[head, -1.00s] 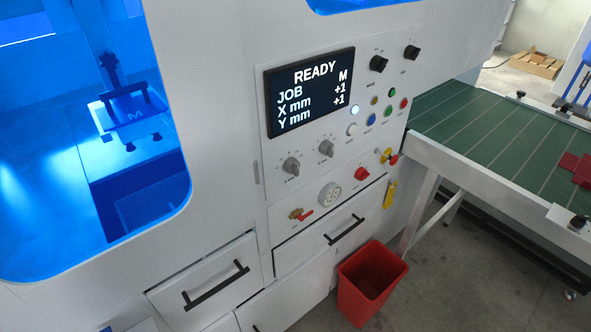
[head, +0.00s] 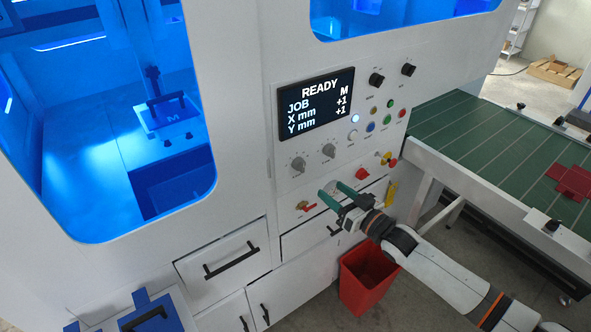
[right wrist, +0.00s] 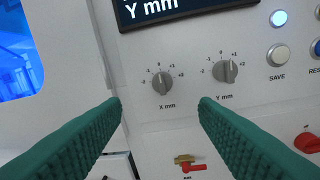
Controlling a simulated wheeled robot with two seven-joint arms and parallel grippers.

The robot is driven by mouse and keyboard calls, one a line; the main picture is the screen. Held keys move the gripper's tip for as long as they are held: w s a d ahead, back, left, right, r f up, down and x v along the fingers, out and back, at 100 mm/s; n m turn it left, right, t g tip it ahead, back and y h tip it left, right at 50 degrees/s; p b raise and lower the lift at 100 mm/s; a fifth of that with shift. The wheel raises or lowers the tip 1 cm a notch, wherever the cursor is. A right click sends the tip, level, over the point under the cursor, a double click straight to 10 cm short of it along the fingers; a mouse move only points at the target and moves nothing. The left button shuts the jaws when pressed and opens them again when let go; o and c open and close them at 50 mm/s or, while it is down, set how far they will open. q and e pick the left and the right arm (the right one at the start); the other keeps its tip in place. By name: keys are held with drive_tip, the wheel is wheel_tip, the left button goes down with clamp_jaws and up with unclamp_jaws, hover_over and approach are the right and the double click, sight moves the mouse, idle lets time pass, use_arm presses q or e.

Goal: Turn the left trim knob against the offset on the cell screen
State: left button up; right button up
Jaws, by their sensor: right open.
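The cell screen (head: 316,105) reads READY, JOB M, X mm +1, Y mm +1. Below it are two grey trim knobs with printed scales. The left knob (head: 298,164) is labelled X mm in the right wrist view (right wrist: 162,84), its grip close to upright near the 0 mark. The right knob (head: 328,151), labelled Y mm, also shows in that view (right wrist: 226,71). My right gripper (head: 331,189) is open and empty, in front of the panel below the knobs. In the right wrist view its green fingers (right wrist: 158,106) stand apart, below and to either side of the X knob. My left gripper is out of view.
Lamps and buttons (head: 371,126) sit right of the knobs, with a red knob (head: 362,174) below. A red-handled brass valve (head: 306,206) is under the X knob. Drawers (head: 225,257) and a red bin (head: 365,280) are lower. A green conveyor (head: 480,135) stands at right.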

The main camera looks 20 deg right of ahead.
approach(304, 169)
drive_tip(key=w, duration=0.2)
drive_tip(key=p+x, duration=0.1)
drive_tip(key=x, duration=0.2)
drive_tip(key=p+x, duration=0.1)
drive_tip(key=x, duration=0.2)
drive_tip(key=shift+s+a+r, duration=0.15)
drive_tip(key=shift+s+a, duration=0.05)
drive_tip(key=shift+a, duration=0.2)
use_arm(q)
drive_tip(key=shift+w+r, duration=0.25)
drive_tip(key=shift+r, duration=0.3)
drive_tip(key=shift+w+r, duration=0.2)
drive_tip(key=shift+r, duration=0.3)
use_arm(e)
drive_tip(key=shift+x, duration=0.8)
drive_tip(key=c, duration=1)
